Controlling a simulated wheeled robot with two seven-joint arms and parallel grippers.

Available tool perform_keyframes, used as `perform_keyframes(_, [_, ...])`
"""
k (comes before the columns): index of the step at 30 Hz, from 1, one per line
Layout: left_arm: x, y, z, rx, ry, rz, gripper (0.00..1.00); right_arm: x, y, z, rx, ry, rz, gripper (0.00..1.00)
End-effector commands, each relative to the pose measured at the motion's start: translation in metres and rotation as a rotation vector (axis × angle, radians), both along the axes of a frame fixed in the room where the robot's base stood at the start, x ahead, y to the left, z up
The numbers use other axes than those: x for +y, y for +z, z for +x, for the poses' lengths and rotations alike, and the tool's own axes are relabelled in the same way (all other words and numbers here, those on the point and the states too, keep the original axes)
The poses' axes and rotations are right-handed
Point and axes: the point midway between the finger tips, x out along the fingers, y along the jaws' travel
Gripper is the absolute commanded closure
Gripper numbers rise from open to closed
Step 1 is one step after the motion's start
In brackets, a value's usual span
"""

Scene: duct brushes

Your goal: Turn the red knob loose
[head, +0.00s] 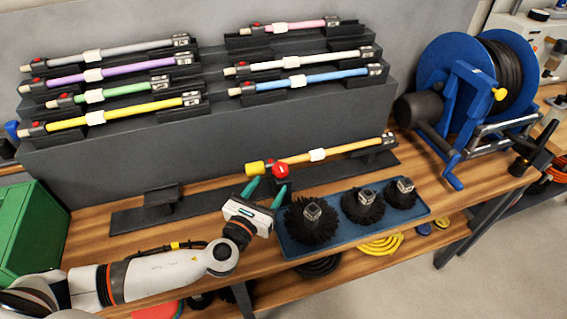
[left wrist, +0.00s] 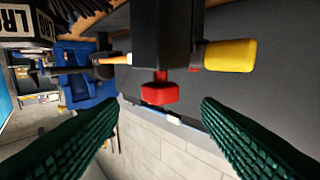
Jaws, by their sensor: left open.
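The red knob (head: 280,170) is at the left end of an orange-yellow pole (head: 340,151) lying across a low dark holder, beside a yellow end piece (head: 254,168). In the left wrist view the red knob (left wrist: 160,93) sticks out on a short red stem from a black block (left wrist: 165,35). The yellow end piece (left wrist: 230,55) is to its right. My left gripper (head: 267,186), with green fingers, is open and empty. Its fingertips stand to either side of the knob's line, with a visible gap on both sides. My right gripper is not in view.
A blue tray (head: 420,210) with three black brushes sits right of my left gripper. A stepped dark rack (head: 220,140) with several coloured poles stands behind. A blue hose reel (head: 470,90) is at right, a green box (head: 30,235) at left.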

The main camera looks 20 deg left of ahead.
Motion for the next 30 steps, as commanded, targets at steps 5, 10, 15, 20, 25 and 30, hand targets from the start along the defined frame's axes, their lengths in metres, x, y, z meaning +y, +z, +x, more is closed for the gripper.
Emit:
perform_keyframes(5, [-0.006, 0.004, 0.038, -0.003, 0.003, -0.004, 0.42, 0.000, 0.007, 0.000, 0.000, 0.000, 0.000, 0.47])
perform_keyframes(10, [-0.011, 0.002, 0.068, 0.000, 0.003, -0.005, 0.42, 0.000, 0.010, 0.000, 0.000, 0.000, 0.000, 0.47])
perform_keyframes(15, [-0.014, 0.001, 0.087, 0.000, 0.003, -0.007, 0.42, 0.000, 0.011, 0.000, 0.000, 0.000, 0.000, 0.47])
perform_keyframes(20, [-0.015, 0.001, 0.092, 0.002, 0.002, -0.007, 0.42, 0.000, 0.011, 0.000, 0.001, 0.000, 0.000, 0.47])
perform_keyframes(25, [-0.015, 0.001, 0.092, 0.002, 0.002, -0.007, 0.42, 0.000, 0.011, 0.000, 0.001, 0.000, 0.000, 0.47])
perform_keyframes(30, [-0.015, 0.001, 0.092, 0.002, 0.003, -0.007, 0.59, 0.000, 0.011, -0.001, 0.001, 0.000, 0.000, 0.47])
